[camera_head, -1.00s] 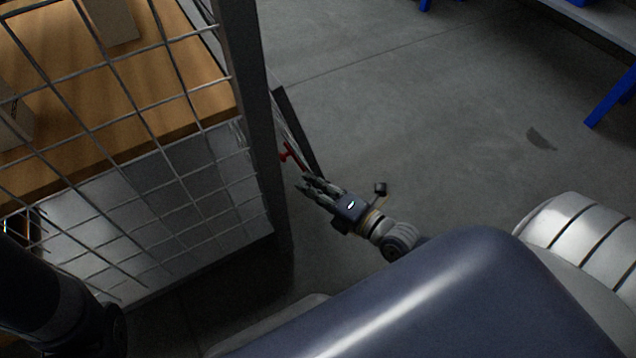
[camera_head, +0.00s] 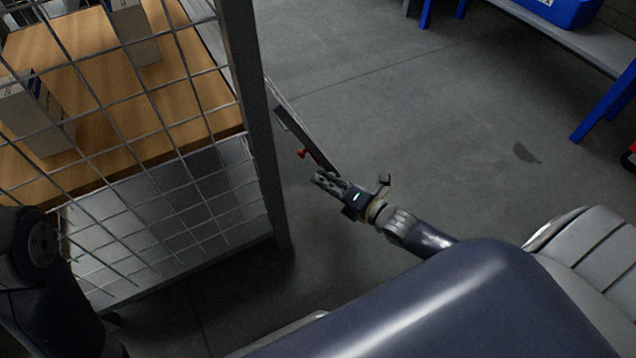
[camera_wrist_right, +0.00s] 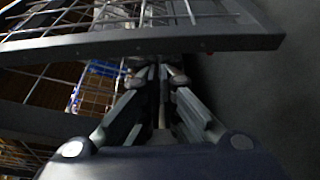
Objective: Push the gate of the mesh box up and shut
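The mesh box (camera_head: 262,150) stands at the left in the head view. Its gate (camera_head: 308,137) shows nearly edge-on as a dark framed panel sticking out from the box's right side, so it is not shut. A small red part (camera_head: 303,153) sits by the gate. My right gripper (camera_head: 318,178) is at the gate's near lower end. In the right wrist view the gate's frame bar (camera_wrist_right: 130,43) crosses above the right fingers (camera_wrist_right: 158,76), whose tips reach beneath it; contact is unclear. The fingers are together with nothing seen between them. My left gripper is out of view.
Inside the box, cartons (camera_head: 40,115) stand on a wooden shelf (camera_head: 95,85). Open grey floor (camera_head: 420,130) lies right of the gate. A bench with blue legs (camera_head: 605,105) and a blue bin (camera_head: 560,10) stands at the far right.

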